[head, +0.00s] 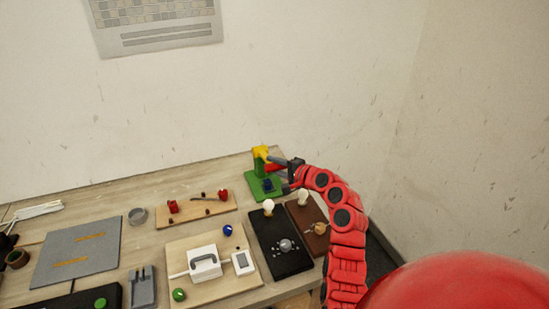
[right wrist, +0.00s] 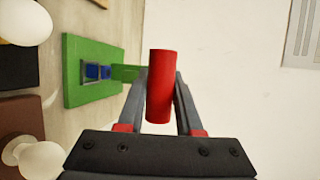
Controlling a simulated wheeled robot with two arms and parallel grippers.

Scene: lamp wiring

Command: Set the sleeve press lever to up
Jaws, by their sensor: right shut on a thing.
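The sleeve press has a green base (head: 264,186), a green post and a yellow head (head: 260,152) at the back right of the table. Its green base also shows on the left of the right wrist view (right wrist: 88,72), with a blue block (right wrist: 98,72) on it. My right gripper (head: 285,170) is at the press's right side. In the right wrist view the right gripper (right wrist: 161,82) is shut on the red lever handle (right wrist: 160,88), a cylinder between its fingers. The lever's exact angle is hard to tell. My left gripper is not in view.
Two bulbs (head: 268,206) (head: 303,197) stand on a black board (head: 276,240) and a brown board (head: 318,242) in front of the press. A wooden board (head: 196,211) with red parts lies to its left. A wall (head: 330,90) rises behind the table.

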